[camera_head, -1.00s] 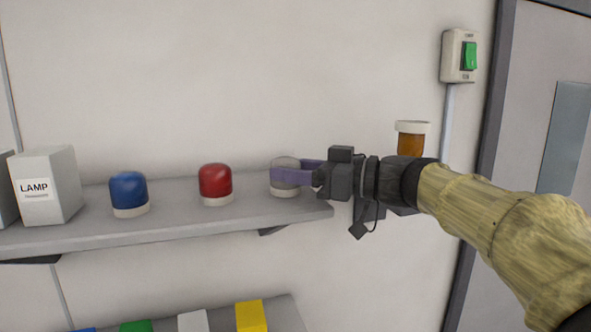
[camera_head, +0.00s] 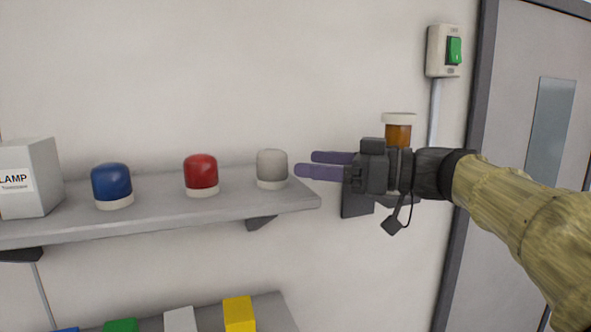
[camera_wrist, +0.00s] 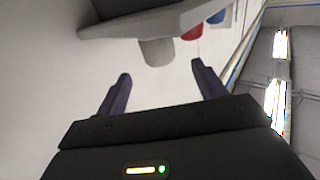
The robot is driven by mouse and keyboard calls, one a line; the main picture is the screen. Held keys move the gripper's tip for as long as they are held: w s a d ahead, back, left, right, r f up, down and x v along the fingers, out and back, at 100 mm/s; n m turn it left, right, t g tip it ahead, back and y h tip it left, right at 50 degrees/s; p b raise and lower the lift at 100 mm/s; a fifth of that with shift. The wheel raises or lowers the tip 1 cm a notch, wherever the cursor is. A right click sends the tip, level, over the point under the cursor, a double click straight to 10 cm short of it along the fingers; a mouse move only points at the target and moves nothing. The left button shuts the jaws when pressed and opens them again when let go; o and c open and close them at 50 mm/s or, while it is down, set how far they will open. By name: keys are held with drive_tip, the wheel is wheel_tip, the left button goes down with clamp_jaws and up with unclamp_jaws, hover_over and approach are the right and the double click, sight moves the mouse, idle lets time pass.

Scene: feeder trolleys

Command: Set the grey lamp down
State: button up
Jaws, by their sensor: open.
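The grey lamp (camera_head: 272,168) stands upright on its pale base near the right end of the upper shelf (camera_head: 240,204). My gripper (camera_head: 306,164) is open and empty, just to the right of the lamp. Its purple fingertips are apart from the lamp, with a small gap between. In the wrist view the lamp (camera_wrist: 156,52) shows ahead of and between the two spread fingers of my gripper (camera_wrist: 160,72), beyond their tips.
A red lamp (camera_head: 201,175) and a blue lamp (camera_head: 112,186) stand left of the grey one. A white LAMP box (camera_head: 30,178) is at far left. An amber lamp (camera_head: 398,135) is behind my gripper. A green switch (camera_head: 454,51) is on the wall. Coloured blocks (camera_head: 239,314) sit below.

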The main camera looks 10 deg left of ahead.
drive_tip(key=d, duration=0.3)
drive_tip(key=d+b, duration=0.1)
drive_tip(key=d, duration=0.1)
drive_tip(key=shift+s, duration=0.35)
